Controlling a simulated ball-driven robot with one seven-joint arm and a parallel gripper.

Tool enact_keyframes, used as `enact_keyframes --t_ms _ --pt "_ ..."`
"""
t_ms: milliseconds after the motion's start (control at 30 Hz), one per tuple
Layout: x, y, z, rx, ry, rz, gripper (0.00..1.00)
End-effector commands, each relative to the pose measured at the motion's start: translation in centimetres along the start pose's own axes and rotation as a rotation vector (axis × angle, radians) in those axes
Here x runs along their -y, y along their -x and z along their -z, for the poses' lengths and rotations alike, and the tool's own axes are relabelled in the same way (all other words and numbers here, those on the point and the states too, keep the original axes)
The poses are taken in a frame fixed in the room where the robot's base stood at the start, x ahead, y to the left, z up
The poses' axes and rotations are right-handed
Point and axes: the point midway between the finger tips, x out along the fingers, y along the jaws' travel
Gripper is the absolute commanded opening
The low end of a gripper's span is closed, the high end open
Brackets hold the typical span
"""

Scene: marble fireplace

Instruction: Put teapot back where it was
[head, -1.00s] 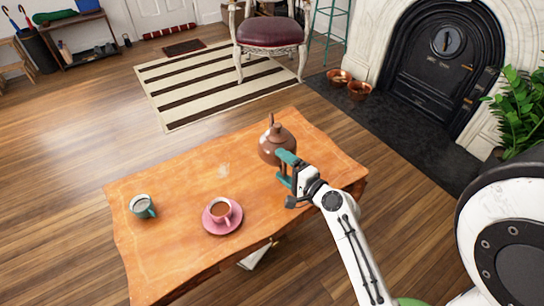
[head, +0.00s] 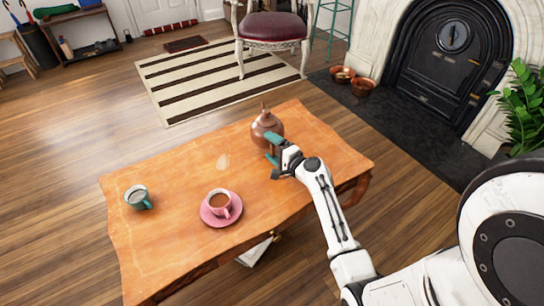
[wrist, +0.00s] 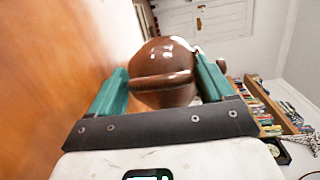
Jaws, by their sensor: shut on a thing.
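The brown glazed teapot (head: 267,126) is at the far edge of the wooden table (head: 180,220), right of the middle. My gripper (head: 272,150) reaches it from the near side. In the wrist view, the teal fingers (wrist: 168,88) stand on both sides of the teapot's brown handle (wrist: 160,81), with the round body (wrist: 160,55) beyond them. The gripper is shut on the teapot. The teapot looks about upright. I cannot tell whether its base touches the table, as the fingers hide part of it.
A pink cup of brown drink (head: 219,201) on a pink saucer (head: 207,218) sits near the front edge. A teal mug (head: 138,197) is at the left. A pale mark (head: 222,161) lies on bare wood left of my gripper. The tabletop between these is clear.

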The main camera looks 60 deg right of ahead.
Motion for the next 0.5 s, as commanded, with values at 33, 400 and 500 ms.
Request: enact_keyframes --t_ms 33,400,500 --pt "0.0 -0.4 0.2 -0.002 0.002 0.006 0.00" --pt "-3.1 -0.8 0.5 -0.002 0.003 0.006 0.00" --pt "-3.0 -0.8 0.4 -0.001 0.003 0.006 0.00"
